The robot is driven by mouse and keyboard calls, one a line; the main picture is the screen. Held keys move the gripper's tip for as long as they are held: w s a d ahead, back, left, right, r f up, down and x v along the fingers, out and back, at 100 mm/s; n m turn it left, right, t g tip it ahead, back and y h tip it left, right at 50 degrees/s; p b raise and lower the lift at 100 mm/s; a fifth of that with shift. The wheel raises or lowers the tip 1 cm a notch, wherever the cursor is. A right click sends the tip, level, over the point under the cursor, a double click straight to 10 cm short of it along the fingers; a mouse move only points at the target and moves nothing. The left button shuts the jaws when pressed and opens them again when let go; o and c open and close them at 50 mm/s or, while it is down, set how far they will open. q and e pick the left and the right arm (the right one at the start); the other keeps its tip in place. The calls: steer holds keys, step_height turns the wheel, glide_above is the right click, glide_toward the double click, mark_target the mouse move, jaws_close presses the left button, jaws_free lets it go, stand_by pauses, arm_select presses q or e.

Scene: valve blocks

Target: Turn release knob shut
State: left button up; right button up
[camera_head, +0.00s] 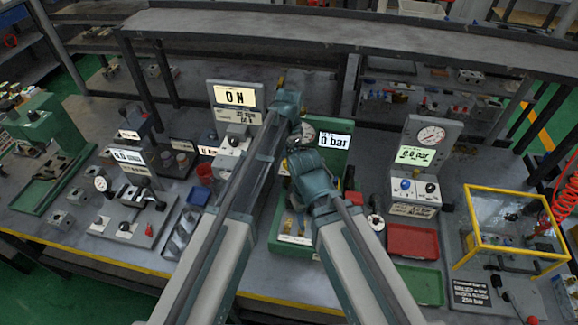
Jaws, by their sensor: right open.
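A green test station (333,160) stands in the middle of the bench, with a round gauge (307,134) and a display reading 0 bar (335,141). My two arms cover much of it. Small brass parts (289,224) show low on its front. I cannot make out which part is the release knob. My right gripper (295,204) is open over this station, with its fingers partly hidden by its own wrist. I cannot tell whether it touches anything. My left arm reaches up across the station's left side. Its gripper (281,82) shows poorly near the shelf edge.
A gauge station reading 0.0 bar (415,155), a red tray (411,241), a green tray (421,285) and a yellow-framed box (513,228) stand right. A grey shelf (330,40) spans the back.

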arm_select(q)
steer(key=shift+f, duration=0.45)
jaws_close()
steer(key=shift+n, duration=0.3)
steer(key=n, duration=1.3)
steer(key=shift+a, duration=0.15)
steer(key=shift+n, duration=0.3)
